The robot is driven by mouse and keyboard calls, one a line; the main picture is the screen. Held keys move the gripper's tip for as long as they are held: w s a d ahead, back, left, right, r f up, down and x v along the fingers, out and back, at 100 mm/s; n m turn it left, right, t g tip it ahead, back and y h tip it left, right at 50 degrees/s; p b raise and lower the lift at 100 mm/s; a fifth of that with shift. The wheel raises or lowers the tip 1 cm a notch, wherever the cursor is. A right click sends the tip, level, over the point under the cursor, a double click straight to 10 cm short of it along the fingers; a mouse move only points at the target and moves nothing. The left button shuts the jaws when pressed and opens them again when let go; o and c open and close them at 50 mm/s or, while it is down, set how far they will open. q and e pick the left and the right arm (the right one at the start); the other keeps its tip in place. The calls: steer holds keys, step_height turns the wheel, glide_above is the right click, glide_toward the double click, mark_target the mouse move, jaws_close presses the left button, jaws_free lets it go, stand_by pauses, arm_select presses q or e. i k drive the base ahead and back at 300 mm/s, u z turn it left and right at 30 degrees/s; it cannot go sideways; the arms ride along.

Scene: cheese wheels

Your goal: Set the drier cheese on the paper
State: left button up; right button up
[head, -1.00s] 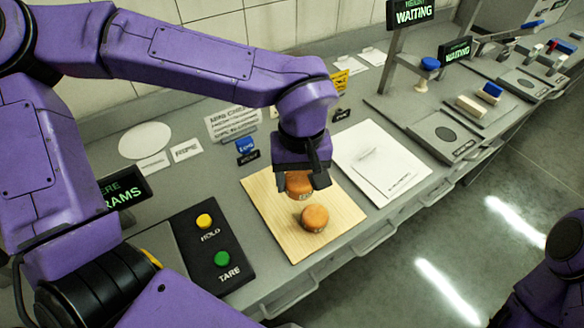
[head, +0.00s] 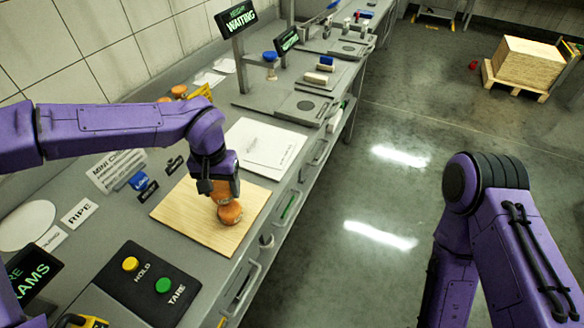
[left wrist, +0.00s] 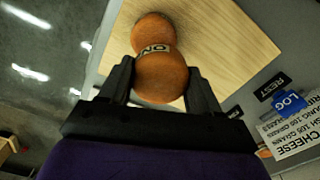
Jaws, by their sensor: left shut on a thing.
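In the left wrist view a finger lies on each side of that cheese. I cannot tell whether the held cheese touches the board. The white paper (head: 277,145) lies beyond the board, clear of cheeses. My right gripper is out of view.
A black panel with a yellow HOLD button (head: 130,264) and a green TARE button (head: 163,285) stands near the board. Small signs, a blue LOG block (head: 139,180) and orange rounds (head: 178,91) stand along the back. Grey scales (head: 303,107) lie past the paper.

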mark_target(271, 151)
steer(key=z, duration=0.35)
steer(key=k, duration=0.85)
steer(key=z, duration=0.85)
steer(key=i, duration=1.4)
steer(key=u, duration=0.75)
steer(key=i, duration=0.95)
steer(key=u, duration=1.05)
